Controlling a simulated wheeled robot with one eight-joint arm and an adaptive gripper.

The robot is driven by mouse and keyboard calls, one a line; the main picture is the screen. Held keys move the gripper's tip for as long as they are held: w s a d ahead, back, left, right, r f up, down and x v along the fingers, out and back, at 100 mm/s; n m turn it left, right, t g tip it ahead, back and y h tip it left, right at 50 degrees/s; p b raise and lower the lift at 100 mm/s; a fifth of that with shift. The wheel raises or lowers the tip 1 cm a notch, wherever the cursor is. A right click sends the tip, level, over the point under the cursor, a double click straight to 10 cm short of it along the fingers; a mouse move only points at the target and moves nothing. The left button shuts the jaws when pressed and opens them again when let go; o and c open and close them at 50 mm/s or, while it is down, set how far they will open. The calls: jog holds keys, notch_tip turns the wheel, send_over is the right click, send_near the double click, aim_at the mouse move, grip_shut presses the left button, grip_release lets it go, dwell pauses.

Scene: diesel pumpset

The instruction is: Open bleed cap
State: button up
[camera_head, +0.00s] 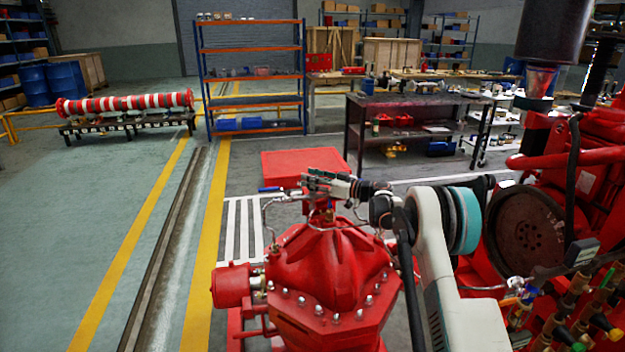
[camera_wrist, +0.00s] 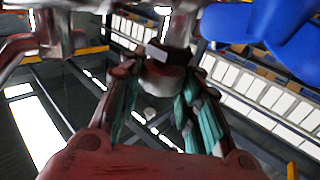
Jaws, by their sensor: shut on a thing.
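The red pump casing (camera_head: 325,262) stands in the lower middle of the head view, with a ring of bolts around its flange. My gripper (camera_head: 316,181) is above its top, reaching in from the right. In the wrist view, the fingers of my gripper (camera_wrist: 163,88) are shut on a small dark reddish fitting, which I take to be the bleed cap (camera_wrist: 165,76). A metal stem (camera_wrist: 180,28) adjoins it. The cap is largely hidden by the gripper in the head view. I cannot tell how far it is turned.
A blue handle (camera_wrist: 272,28) is close to the fingers at the upper right of the wrist view. Thin metal pipes (camera_head: 267,212) run beside the pump top. The red engine (camera_head: 590,160) stands at the right. Open floor lies to the left.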

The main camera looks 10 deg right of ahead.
jog(key=o, duration=1.1)
jog(key=v, duration=1.2)
